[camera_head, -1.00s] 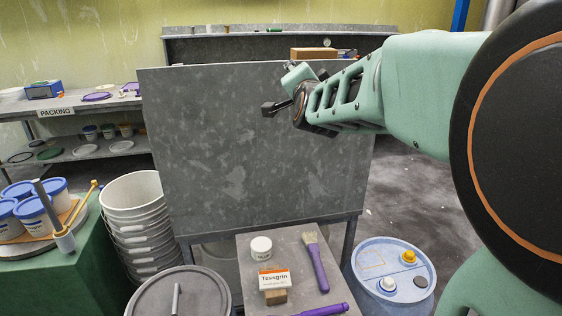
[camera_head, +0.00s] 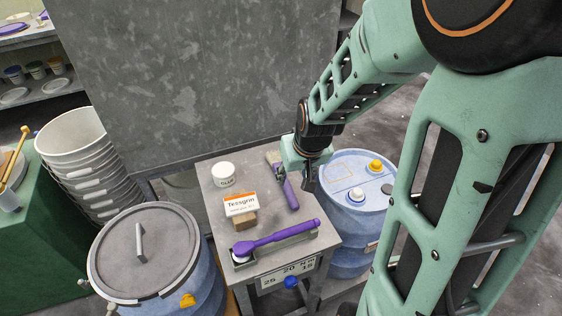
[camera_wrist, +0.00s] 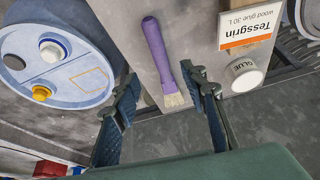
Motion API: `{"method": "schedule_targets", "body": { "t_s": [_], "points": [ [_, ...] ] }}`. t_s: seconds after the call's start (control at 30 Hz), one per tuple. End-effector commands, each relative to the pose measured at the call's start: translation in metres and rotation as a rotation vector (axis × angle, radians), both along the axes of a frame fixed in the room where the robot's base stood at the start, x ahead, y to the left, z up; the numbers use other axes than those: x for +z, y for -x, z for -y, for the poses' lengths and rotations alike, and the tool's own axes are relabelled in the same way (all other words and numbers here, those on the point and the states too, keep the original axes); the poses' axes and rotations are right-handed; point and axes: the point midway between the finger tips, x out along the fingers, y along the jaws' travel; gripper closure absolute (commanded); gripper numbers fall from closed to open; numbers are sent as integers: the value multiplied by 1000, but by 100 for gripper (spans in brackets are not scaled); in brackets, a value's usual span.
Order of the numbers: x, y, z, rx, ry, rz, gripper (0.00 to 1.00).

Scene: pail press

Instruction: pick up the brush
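The brush (camera_head: 291,196) has a purple handle and pale bristles and lies flat on the right part of the small grey table (camera_head: 213,200). In the wrist view the brush (camera_wrist: 157,48) shows its handle toward the top and its bristles toward the bottom. My gripper (camera_head: 297,180) is above the table's right edge, by the brush, and partly covers it in the head view. In the wrist view my gripper (camera_wrist: 160,78) has its two fingers wide apart, with the brush seen between them. It is empty, and the exact height gap is hard to tell.
A white tub (camera_head: 223,174), a Tessgrin sign (camera_head: 240,204) and another purple-handled tool (camera_head: 280,236) in a metal tray share the table. A blue drum (camera_head: 350,205) stands close on the right, a lidded drum (camera_head: 150,250) at left. A grey panel (camera_head: 200,80) rises behind.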

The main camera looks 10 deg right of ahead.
Motion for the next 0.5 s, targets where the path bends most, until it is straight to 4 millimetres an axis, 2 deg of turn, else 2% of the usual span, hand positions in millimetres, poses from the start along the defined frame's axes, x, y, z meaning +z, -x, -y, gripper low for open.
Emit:
{"method": "schedule_targets", "body": {
  "t_s": [0.3,0.5],
  "points": [
    [-47,-15,-3,9,1,-10,60],
    [-58,-22,-2,6,1,-6,60]
  ]
}}
